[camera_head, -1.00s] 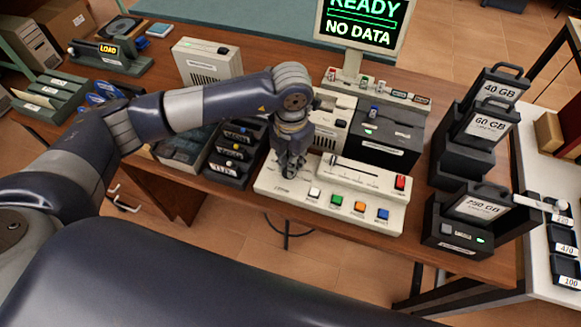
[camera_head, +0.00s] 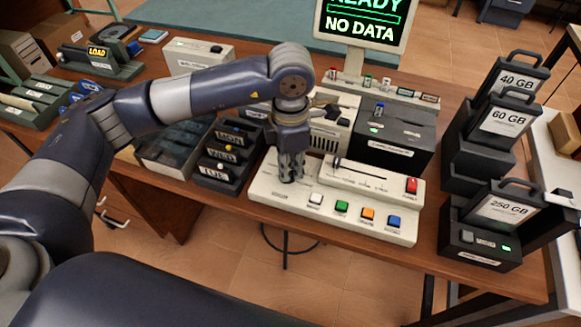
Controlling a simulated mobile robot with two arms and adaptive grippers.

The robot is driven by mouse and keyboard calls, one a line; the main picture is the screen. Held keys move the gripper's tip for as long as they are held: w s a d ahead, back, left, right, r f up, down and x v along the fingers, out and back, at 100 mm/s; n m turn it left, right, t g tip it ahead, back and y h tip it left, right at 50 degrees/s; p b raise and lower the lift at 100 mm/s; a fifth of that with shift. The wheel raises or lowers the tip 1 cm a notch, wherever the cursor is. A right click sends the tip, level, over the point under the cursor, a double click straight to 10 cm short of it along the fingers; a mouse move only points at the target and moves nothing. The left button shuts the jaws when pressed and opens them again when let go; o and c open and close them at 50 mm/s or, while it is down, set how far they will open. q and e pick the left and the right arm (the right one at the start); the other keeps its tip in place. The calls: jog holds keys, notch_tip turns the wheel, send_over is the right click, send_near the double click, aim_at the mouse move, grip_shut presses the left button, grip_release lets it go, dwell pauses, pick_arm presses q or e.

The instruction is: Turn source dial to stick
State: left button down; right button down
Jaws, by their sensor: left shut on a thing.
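My left gripper (camera_head: 290,178) points down at the left part of the cream control panel (camera_head: 290,208). It is shut on the source dial, which its fingers almost wholly hide; I cannot read the dial's setting. The panel also carries a row of white, green, orange and blue buttons, a red switch (camera_head: 411,185) at its right end and a slider (camera_head: 337,163). The monitor (camera_head: 362,24) behind shows green text with "READY" and "NO DATA". My right gripper is not in view.
A dark box with a green light (camera_head: 390,138) stands behind the panel. Dark drive docks with labelled drives, among them a 250 GB drive (camera_head: 503,210), stand at the right. Dark labelled trays (camera_head: 226,160) stand left of the gripper. The wooden table's front edge (camera_head: 440,253) is clear.

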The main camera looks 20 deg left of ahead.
pick_arm(q)
jog(key=shift+r, duration=0.1)
dwell(0.3)
jog(key=c, duration=1.6)
grip_release()
notch_tip(320, 180, up, 12)
jog(key=shift+s, duration=0.1)
